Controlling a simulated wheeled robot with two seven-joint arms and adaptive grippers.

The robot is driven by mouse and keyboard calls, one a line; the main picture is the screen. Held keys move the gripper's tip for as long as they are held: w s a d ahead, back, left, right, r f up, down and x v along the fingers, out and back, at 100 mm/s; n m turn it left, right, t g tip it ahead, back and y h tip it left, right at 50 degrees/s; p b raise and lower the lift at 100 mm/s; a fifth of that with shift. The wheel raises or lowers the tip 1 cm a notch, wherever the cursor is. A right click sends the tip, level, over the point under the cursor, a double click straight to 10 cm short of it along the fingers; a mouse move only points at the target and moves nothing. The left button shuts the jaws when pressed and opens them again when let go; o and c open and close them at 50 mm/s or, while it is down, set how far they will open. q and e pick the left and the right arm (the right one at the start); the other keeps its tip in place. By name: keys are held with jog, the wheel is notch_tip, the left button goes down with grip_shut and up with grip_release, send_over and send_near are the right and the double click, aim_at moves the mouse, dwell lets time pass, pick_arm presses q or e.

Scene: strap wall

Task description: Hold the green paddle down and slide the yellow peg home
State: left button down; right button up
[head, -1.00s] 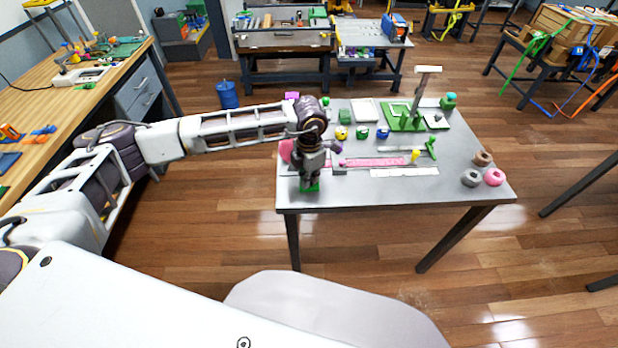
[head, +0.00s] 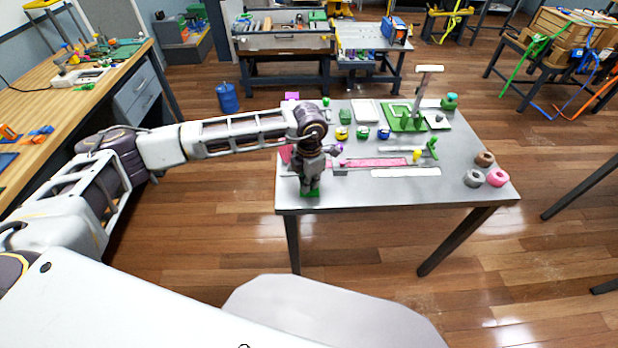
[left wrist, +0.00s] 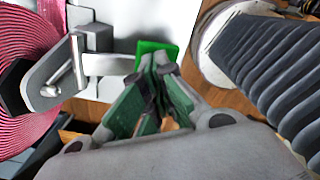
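The green paddle (left wrist: 148,47) sits at the end of a light lever arm in the left wrist view. It also shows at the table's front left edge in the head view (head: 310,193). My left gripper (left wrist: 159,64) points down at the paddle with its fingertips together; they appear to touch or nearly touch it. It hides much of the lever in the head view (head: 310,182). The yellow peg (head: 417,155) stands near the right end of the pink strap (head: 375,162). My right gripper is in neither view.
A pink strap roll (left wrist: 28,70) is beside the lever. A white strip (head: 405,173) lies in front of the strap. Several rolls, including a pink one (head: 497,178), lie at the right. A green stand (head: 405,122) is at the back.

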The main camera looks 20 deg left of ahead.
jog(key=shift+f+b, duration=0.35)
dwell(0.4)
